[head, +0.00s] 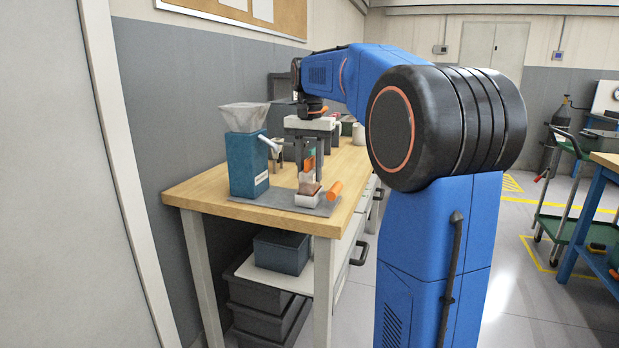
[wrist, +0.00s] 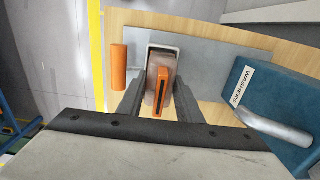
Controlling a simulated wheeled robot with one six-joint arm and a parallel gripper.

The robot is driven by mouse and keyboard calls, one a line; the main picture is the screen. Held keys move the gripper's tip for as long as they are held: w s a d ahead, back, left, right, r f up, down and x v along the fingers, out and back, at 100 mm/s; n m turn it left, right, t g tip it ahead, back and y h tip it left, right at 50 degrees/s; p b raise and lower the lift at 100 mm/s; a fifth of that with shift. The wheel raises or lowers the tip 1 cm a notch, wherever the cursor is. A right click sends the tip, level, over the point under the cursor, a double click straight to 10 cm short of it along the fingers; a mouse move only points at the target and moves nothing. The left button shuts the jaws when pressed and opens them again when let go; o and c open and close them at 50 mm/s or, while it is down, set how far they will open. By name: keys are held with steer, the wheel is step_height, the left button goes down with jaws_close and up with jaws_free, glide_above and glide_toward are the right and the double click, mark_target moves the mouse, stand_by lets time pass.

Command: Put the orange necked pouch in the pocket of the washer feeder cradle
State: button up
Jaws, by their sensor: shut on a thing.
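The orange necked pouch (head: 307,186) has a brownish body and an orange upper part. It hangs upright below my gripper (head: 308,160). In the wrist view the pouch (wrist: 162,88) is between the two grey fingers of my gripper (wrist: 158,97), which is shut on it. The white cradle (head: 307,200) stands on a grey plate in front of the blue washer feeder (head: 247,165). The pouch's lower end is at the cradle's mouth; I cannot tell how deep it sits. In the wrist view the cradle's rim (wrist: 164,47) shows beyond the pouch.
An orange cylinder (head: 334,190) lies beside the cradle, near the wooden bench's edge. The feeder's pale lever (wrist: 275,127) reaches toward my gripper's side. The grey plate (wrist: 215,55) is bare between cradle and feeder. Grey bins (head: 280,250) sit below the bench.

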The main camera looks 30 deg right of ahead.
steer(key=shift+f, duration=1)
steer(key=shift+f, duration=0.1)
steer(key=o, duration=1)
steer(key=shift+o, duration=0.2)
step_height(320, 180, up, 12)
steer(key=shift+r, duration=0.1)
